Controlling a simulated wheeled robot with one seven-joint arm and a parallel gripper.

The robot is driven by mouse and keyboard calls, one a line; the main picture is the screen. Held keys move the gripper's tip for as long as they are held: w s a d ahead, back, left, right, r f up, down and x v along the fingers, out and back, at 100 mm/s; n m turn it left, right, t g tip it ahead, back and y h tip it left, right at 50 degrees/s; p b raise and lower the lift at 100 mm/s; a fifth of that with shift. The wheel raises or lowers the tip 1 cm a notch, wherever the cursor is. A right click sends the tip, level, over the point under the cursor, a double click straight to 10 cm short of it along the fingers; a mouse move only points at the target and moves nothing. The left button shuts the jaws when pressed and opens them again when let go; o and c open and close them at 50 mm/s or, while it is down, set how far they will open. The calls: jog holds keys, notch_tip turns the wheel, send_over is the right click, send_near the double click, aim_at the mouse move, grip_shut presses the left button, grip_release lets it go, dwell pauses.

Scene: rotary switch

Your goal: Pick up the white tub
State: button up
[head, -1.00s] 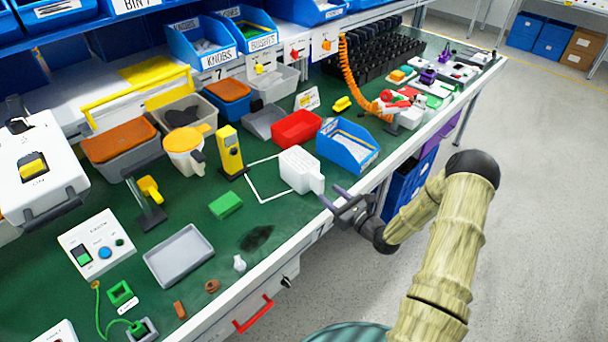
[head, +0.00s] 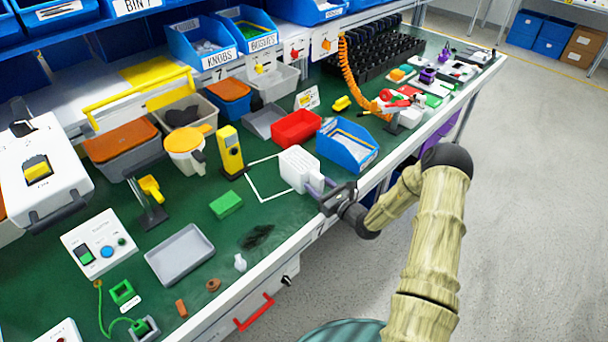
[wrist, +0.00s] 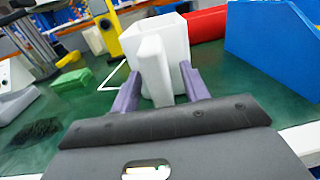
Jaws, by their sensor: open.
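My gripper (head: 321,188) is at the tub's near right side. In the wrist view my gripper (wrist: 160,92) is open, with one purple finger on each side of the handle. A gap shows beside the right finger; contact on the left cannot be told. The tub's far side is hidden.
A blue bin (head: 347,146) stands close right of the tub, with a red bin (head: 297,129) behind. A yellow upright device (head: 230,151) is to the left. A green block (head: 226,204) lies nearer left. Bench around the block is fairly clear.

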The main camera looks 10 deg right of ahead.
dwell(0.3)
grip_shut()
jog(key=shift+r, duration=0.1)
notch_tip(320, 180, up, 10)
dwell(0.6)
jog(key=shift+w, duration=0.1)
dwell(0.5)
